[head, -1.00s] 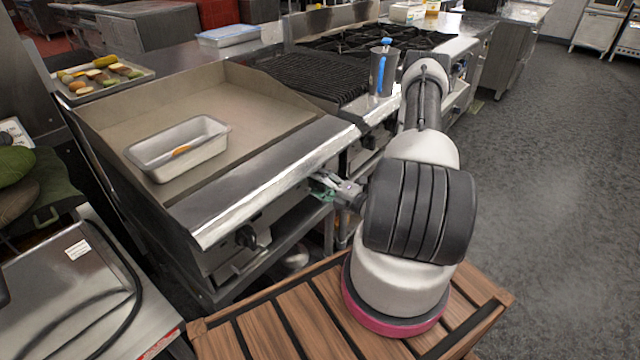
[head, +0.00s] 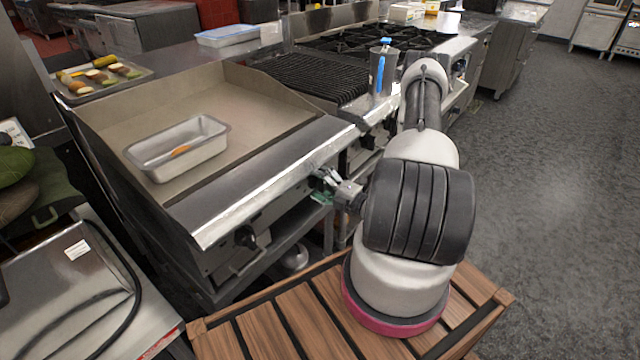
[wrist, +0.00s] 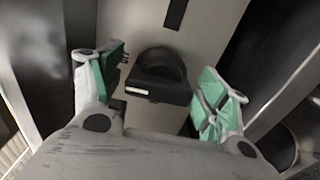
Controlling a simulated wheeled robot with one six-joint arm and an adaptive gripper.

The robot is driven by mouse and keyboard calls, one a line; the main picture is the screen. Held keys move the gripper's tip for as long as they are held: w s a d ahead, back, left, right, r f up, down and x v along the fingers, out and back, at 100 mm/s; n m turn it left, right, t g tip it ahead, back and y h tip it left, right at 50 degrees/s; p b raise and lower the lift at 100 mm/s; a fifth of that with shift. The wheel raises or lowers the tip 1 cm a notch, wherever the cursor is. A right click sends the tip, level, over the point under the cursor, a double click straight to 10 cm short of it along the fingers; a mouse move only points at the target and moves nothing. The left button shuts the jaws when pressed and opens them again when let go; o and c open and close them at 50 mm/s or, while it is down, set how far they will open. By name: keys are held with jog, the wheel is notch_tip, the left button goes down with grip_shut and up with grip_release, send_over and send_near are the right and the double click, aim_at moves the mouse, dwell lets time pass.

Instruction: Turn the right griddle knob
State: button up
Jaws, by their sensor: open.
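The griddle (head: 285,152) has a black knob (head: 246,237) on the left of its front panel. The right griddle knob (wrist: 160,76) shows in the wrist view as a black knob on a pale panel. My gripper (wrist: 158,92) is open, with one green-padded finger on each side of this knob. Gaps show between the pads and the knob, and I see no contact. In the head view my gripper (head: 325,187) is at the right end of the griddle front, and the right knob is hidden behind it.
A metal loaf pan (head: 178,148) with an orange item inside sits on the griddle. A charbroiler (head: 312,78) stands to the right, with a dark cup (head: 383,72) holding something blue on its front edge. A food tray (head: 102,78) lies behind on the left.

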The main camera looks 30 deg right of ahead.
jog(key=v, duration=1.2)
